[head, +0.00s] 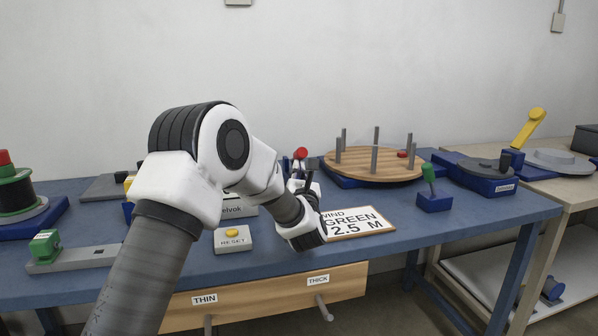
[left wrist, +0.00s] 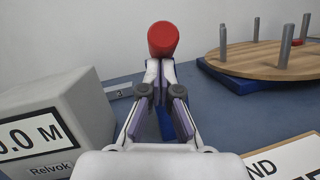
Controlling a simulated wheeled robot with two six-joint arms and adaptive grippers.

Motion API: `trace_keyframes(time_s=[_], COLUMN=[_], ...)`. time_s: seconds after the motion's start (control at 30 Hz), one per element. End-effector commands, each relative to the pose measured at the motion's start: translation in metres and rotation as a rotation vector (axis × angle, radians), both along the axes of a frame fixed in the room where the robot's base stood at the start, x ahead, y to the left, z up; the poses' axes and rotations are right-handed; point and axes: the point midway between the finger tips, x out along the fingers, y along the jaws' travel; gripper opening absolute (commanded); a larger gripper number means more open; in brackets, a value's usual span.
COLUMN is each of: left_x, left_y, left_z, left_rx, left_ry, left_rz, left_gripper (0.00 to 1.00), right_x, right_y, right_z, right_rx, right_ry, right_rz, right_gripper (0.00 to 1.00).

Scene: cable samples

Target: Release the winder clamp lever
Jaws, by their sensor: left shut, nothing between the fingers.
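A red knob (head: 300,153) stands up just beyond the fingertips of my left gripper (head: 302,171). In the left wrist view the red knob (left wrist: 163,39) is straight ahead, above the fingertips of the left gripper (left wrist: 160,68). The gripper is shut with nothing between its fingers; I cannot tell whether it touches the knob. The knob's stem is hidden behind the fingers. The round wooden winder board (head: 352,165) with several upright pegs is to the right, on a blue base; it also shows in the left wrist view (left wrist: 262,64). My right gripper is not in view.
A grey meter box (left wrist: 62,120) is left of the gripper. A sign (head: 358,222) reading WIND GREEN 2.5 M lies in front. A reset button box (head: 233,238), a green-handled lever (head: 429,178) and a yellow lever (head: 528,128) stand on the benches. Bare blue bench lies right of the sign.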

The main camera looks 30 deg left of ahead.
Motion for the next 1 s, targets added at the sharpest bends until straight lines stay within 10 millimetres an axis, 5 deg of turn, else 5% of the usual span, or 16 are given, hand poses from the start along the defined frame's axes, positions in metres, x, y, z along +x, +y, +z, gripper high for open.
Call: trace_keyframes(time_s=[0.27,0.57,0.77,1.0], left_x=[0.001,0.005,0.012,0.024], left_y=[0.001,0.006,0.014,0.028], left_z=[0.011,0.04,0.065,0.091], left_rx=[-0.041,-0.189,-0.33,-0.505], left_ry=[0.035,0.156,0.276,0.427], left_rz=[0.0,-0.001,0.0,-0.001], left_gripper=[0.0,0.0,0.0,0.0], right_x=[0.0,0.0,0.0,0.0], right_y=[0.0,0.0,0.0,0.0], right_z=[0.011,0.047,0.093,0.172], right_rx=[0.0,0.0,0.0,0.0], right_ry=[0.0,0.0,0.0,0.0], right_rz=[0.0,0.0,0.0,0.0], right_gripper=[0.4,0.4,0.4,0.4])
